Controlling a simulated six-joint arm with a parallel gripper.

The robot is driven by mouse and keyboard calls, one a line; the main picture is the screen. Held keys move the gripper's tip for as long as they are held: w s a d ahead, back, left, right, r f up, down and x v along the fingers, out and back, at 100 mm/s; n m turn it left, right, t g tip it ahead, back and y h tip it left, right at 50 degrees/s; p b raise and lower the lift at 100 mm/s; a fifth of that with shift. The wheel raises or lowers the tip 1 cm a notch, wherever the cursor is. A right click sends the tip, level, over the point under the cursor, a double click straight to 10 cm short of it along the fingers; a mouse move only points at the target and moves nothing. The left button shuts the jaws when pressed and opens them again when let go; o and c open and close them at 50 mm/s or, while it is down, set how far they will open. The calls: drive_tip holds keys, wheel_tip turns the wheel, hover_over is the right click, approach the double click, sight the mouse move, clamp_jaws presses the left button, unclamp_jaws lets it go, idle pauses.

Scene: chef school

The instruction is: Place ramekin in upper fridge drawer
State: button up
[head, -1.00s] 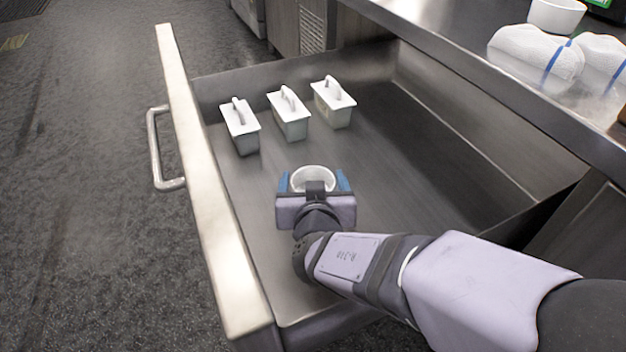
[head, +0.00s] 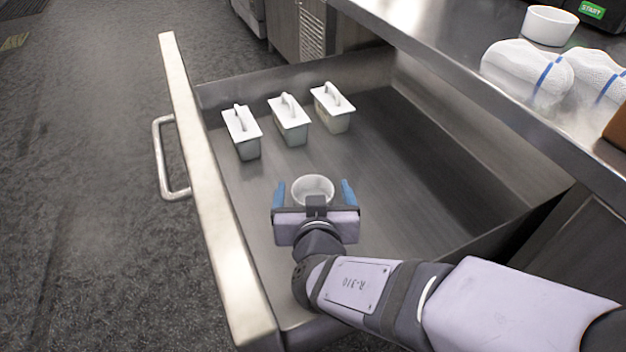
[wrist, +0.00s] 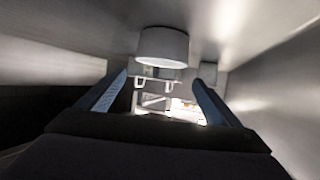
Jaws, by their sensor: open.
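A white ramekin (head: 313,187) is inside the pulled-out steel drawer (head: 390,150), near its front left part. It also shows in the wrist view (wrist: 163,47), ahead of the fingers. My gripper (head: 314,190) is open, with one blue finger on each side of the ramekin in the head view and gaps between. In the wrist view the fingers (wrist: 155,92) are spread and hold nothing. The ramekin's base is hidden behind my gripper in the head view.
Several lidded white containers (head: 289,120) stand in a row at the drawer's back left. The drawer's right side is clear. A steel counter (head: 440,60) overhangs at right, bearing folded towels (head: 525,72) and another white bowl (head: 549,26).

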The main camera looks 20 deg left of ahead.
drive_tip(key=shift+v, duration=1.7)
drive_tip(key=w+d+r+g+h+p, duration=0.15)
drive_tip(key=d+r+p, duration=0.35)
drive_tip(key=r+p, duration=0.5)
drive_tip(key=w+d+r+g+h+p, duration=0.1)
drive_tip(key=w+d+r+p, duration=0.3)
drive_tip(key=r+p, duration=0.65)
drive_tip(key=w+d+r+g+h+p, duration=0.1)
drive_tip(key=d+r+g+h+p, duration=0.1)
drive_tip(key=d+r+p, duration=0.8)
drive_tip(key=s+d+r+m+g+p, duration=0.4)
drive_tip(key=s+d+r+g+p, duration=0.4)
drive_tip(key=p, duration=2.3)
drive_tip(key=s+d+r+h, duration=0.1)
drive_tip(key=s+d+r, duration=0.2)
drive_tip(key=s+r, duration=0.4)
drive_tip(key=shift+d+r+m+p, duration=0.2)
drive_tip(key=shift+m+p, duration=0.1)
drive_tip(key=shift+p, duration=0.1)
